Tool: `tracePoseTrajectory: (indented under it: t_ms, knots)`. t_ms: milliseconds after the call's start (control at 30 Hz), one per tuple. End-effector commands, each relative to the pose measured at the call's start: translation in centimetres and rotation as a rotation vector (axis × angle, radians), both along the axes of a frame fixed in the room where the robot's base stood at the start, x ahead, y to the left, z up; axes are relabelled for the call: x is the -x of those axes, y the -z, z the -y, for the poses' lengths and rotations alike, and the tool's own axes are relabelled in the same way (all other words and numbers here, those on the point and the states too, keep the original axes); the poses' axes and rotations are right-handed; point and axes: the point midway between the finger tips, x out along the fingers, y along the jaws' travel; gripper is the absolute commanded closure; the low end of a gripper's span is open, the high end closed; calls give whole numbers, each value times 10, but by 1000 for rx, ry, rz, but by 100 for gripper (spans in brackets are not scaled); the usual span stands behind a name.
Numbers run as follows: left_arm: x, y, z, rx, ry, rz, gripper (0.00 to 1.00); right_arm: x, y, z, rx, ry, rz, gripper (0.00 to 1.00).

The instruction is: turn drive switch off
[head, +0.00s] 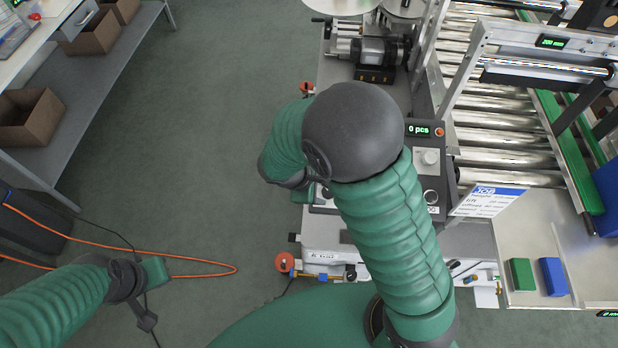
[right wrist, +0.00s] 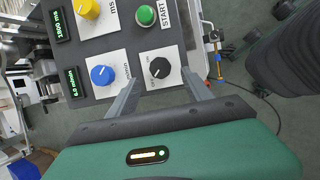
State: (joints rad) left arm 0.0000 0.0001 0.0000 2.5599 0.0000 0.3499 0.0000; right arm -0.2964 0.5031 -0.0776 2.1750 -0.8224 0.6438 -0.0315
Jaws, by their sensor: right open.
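The right wrist view shows a dark control panel (right wrist: 113,52). On it is a black rotary switch (right wrist: 160,68) with a white pointer mark on a white plate; I cannot read its label. My right gripper (right wrist: 160,76) is open, its two grey fingers apart on either side of the black switch in the picture. Whether they touch it I cannot tell. In the head view my right arm covers much of the panel (head: 435,196) and hides the switch. My left gripper (head: 155,270) is at lower left, its fingers not clear.
Near the black switch are a blue knob (right wrist: 102,75), a yellow knob (right wrist: 87,8) and a green START button (right wrist: 146,15). A roller conveyor (head: 500,135) stands at right, with green (head: 522,274) and blue (head: 553,277) blocks nearby. An orange cable (head: 200,257) lies on open floor.

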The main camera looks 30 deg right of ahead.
Motion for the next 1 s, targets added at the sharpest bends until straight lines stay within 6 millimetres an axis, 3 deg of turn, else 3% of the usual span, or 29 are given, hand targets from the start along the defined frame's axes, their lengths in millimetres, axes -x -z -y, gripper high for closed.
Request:
tracePoseTrajectory:
  t_ms: [200,400,933,1000]
  knots:
    - [0,-2,0,0,0,0,100,5,-58,-30,-2,-1,5,41]
    - [0,-2,0,0,0,0,100,9,-90,-47,1,-1,-1,41]
    - [0,-2,0,0,0,0,100,11,-97,-50,0,2,-2,41]
    - [0,-1,0,0,0,0,100,19,-91,-47,-46,54,6,41]
